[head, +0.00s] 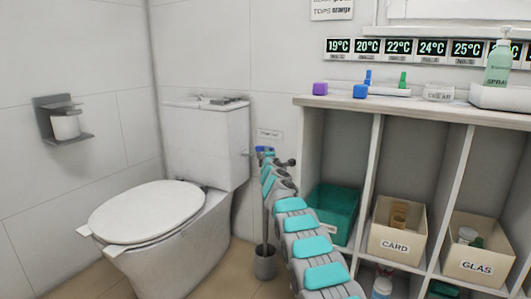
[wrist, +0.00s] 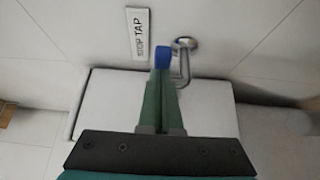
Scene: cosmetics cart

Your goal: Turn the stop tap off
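The stop tap has a blue handle (wrist: 163,56) and a chrome pipe (wrist: 184,62) coming out of a round wall flange. A STOP TAP label (wrist: 139,34) is on the wall to its left. In the head view the blue handle (head: 264,149) shows small beside the toilet tank, below the wall label (head: 269,134). My gripper (wrist: 162,75) has its green fingers drawn close together, with the blue handle at their tips. They appear shut on it, though the fingers hide its lower part and the tap body.
The toilet (head: 150,215) stands left of my arm, with its lid down. A shelf unit (head: 375,150) with labelled boxes stands close on the right. A toilet brush holder (head: 265,262) is on the floor below. Several small items stand on the shelf top.

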